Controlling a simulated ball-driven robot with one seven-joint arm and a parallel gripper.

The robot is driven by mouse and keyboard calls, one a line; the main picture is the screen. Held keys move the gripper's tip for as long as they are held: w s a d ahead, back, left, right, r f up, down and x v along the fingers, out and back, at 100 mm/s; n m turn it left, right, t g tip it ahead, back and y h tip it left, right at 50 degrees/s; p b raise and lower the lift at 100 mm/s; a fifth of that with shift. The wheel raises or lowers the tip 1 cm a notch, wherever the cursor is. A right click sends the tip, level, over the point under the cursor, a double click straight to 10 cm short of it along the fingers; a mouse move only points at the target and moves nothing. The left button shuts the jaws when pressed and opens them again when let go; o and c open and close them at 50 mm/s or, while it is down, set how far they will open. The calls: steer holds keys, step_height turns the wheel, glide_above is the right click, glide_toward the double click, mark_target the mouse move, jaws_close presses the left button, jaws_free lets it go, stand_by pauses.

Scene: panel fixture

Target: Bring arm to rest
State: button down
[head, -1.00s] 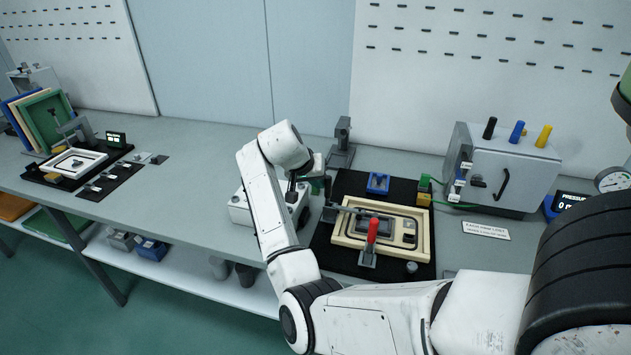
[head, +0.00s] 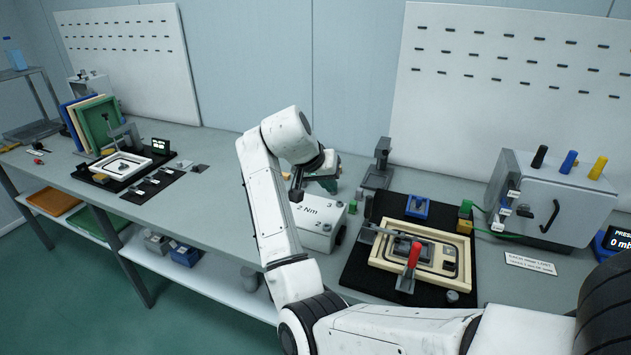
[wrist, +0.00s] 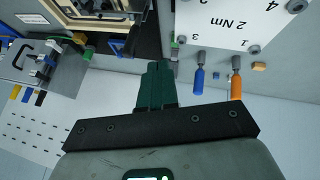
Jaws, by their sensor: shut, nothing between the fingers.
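In the head view my white arm rises from the lower right, bends up and over, and ends with my gripper (head: 326,183) above the bench, over the far side of a white block marked "2 Nm" (head: 310,228). The fingertips are small and partly hidden there. Whether they touch anything is hard to tell, but the wrist view shows the fingers apart from the block.
A beige panel fixture (head: 379,262) with a red-handled clamp (head: 414,256) sits on a black mat right of the arm. A grey pressure box (head: 550,200) stands further right. Blue and orange drivers (wrist: 199,80) show in the wrist view. The bench's left-middle (head: 215,200) is clear.

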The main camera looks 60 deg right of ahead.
steer(key=s+a+f+n+t+y, duration=0.1)
steer(key=s+a+f+n, duration=0.25)
steer(key=a+f, duration=0.5)
steer(key=s+a+f+n+t, duration=0.2)
steer(key=a+f+n, duration=0.3)
steer(key=a+f, duration=0.3)
steer(key=s+a+f+n+y, duration=0.2)
steer(key=s+a+f+n, duration=0.1)
steer(key=s+a, duration=0.3)
steer(key=s+a+f+n+y, duration=0.3)
steer(key=s+a+f, duration=0.2)
steer(key=a, duration=0.5)
steer(key=shift+s, duration=0.8)
steer(key=shift+n, duration=0.25)
